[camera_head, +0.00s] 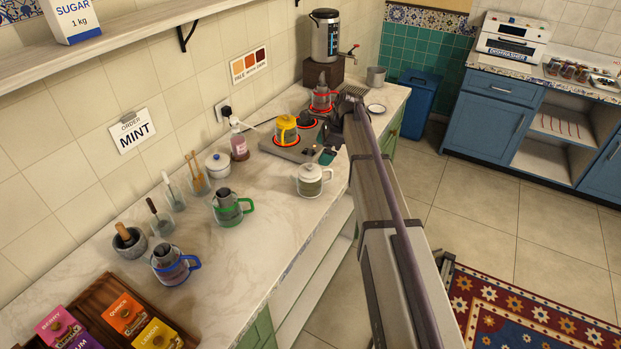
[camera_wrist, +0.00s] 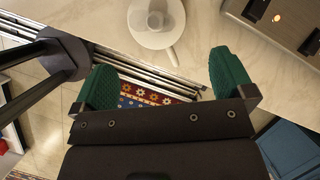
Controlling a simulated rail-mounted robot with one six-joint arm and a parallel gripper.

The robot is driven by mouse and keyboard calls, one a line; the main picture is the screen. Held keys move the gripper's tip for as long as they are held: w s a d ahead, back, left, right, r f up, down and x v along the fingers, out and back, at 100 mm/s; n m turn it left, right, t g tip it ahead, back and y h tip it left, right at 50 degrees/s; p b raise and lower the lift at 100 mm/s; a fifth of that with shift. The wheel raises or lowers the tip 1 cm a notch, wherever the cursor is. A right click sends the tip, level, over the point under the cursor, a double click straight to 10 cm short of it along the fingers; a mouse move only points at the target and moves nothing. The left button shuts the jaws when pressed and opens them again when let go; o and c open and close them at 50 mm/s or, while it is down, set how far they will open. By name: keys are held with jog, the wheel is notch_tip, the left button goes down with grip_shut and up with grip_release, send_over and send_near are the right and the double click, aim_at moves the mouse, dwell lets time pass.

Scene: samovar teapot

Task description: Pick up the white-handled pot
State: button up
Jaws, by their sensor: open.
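The white-handled pot (camera_head: 310,181) is a squat glass pot with a white rim and handle. It stands upright on the marble counter in front of the stove, its handle toward the right. In the wrist view the white-handled pot (camera_wrist: 156,22) shows from above, at the top edge and partly cut off. My gripper (camera_wrist: 166,80) has two green-padded fingers spread wide with nothing between them; the pot lies beyond the fingertips, apart from them.
Behind the pot, the stove (camera_head: 284,153) has red-glowing plates bearing a yellow pot (camera_head: 286,129) and a red pot (camera_head: 321,97). A green-handled pot (camera_head: 228,208), a blue-handled pot (camera_head: 170,266) and a sugar bowl (camera_head: 219,165) stand to the left. Bare counter surrounds the white-handled pot's front.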

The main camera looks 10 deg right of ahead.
aim_at(312, 170)
jog(key=shift+m, duration=0.7)
jog(key=b+x, duration=0.2)
jog(key=x, duration=0.1)
jog(key=b+x, duration=0.2)
jog(key=b, duration=0.1)
jog(key=shift+s+f, duration=0.2)
jog(key=shift+f, duration=0.2)
jog(key=shift+a+f+b, duration=0.1)
jog(key=shift+a+b, duration=0.1)
jog(key=shift+b, duration=0.1)
jog(key=b+x, duration=0.4)
jog(key=x, duration=0.1)
jog(key=shift+w+b, duration=0.1)
jog(key=shift+b, duration=0.3)
jog(key=c, duration=1)
notch_tip(312, 170, up, 11)
jog(key=p, duration=1.1)
jog(key=shift+f, duration=0.25)
